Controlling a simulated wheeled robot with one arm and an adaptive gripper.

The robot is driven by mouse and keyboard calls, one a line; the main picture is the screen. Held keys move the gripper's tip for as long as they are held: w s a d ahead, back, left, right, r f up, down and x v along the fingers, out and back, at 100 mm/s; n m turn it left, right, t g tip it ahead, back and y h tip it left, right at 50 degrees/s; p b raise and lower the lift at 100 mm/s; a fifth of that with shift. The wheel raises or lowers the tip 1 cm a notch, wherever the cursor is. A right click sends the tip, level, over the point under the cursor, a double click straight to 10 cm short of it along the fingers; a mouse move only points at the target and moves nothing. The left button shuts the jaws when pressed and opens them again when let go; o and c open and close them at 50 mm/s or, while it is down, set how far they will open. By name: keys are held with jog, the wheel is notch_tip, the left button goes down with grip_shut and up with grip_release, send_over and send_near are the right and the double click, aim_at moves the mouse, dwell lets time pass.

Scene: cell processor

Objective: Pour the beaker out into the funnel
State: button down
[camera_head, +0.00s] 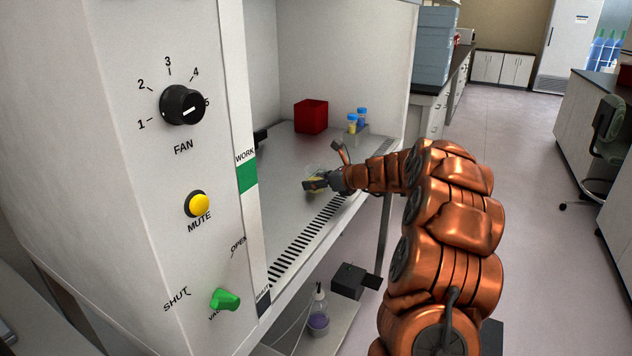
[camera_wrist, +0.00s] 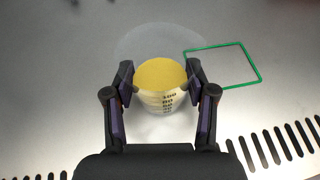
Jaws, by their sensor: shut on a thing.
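My gripper (camera_wrist: 160,84) is shut on the beaker (camera_wrist: 160,100), with one finger on each side. The beaker is clear, has dark graduation marks, and shows yellow contents. In the head view my gripper (camera_head: 318,184) is at the front of the cabinet's work surface, with a little yellow visible by the fingers. A faint, see-through round shape (camera_wrist: 150,36) shows just beyond the beaker in the wrist view. It may be the funnel, but I cannot tell for sure, nor whether it touches the beaker.
A green square outline (camera_wrist: 259,76) lies on the metal surface, right of the beaker. Slots (camera_head: 305,236) run along the front edge. A red container (camera_head: 311,116) and tubes with blue and yellow parts (camera_head: 356,122) stand farther back. A bottle (camera_head: 318,315) stands below the cabinet.

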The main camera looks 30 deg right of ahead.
jog(key=shift+r+p, duration=1.55)
jog(key=shift+p, duration=0.5)
jog(key=c, duration=1)
grip_release()
grip_shut()
jog(key=shift+f, duration=0.1)
